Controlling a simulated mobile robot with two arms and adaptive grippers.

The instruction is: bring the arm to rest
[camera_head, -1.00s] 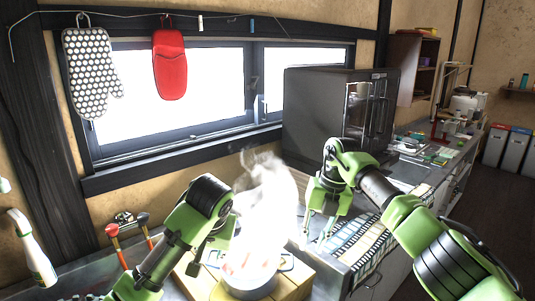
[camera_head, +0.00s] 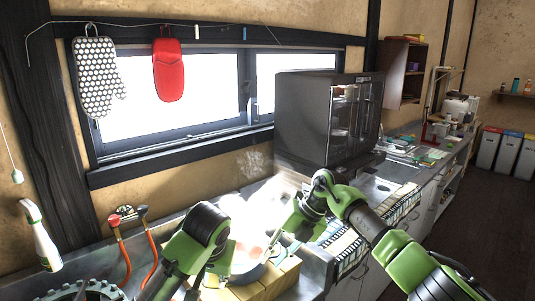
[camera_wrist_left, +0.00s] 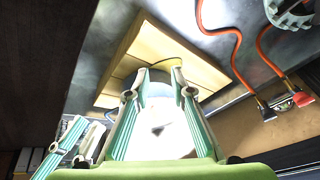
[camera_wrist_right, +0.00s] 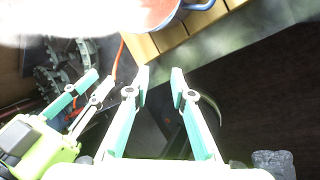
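My left gripper (camera_head: 222,262) is low beside the steaming blue pot (camera_head: 248,274). In the left wrist view its fingers (camera_wrist_left: 160,78) are spread, with the pot and bright steam behind them; I cannot tell whether they touch the pot. My right gripper (camera_head: 288,228) is at the pot's right side, tilted toward it. In the right wrist view its fingertips (camera_wrist_right: 160,75) stand apart with nothing between them. There the pot's blue rim (camera_wrist_right: 182,14) shows beyond the tips. Steam hides much of the pot.
The pot stands on a wooden board (camera_head: 284,280) on the grey counter. A dark oven (camera_head: 305,125) stands behind my right arm. A red-handled tool with orange hoses (camera_head: 126,218) and a spray bottle (camera_head: 42,238) are at the left. The floor (camera_head: 490,220) at the right looks clear.

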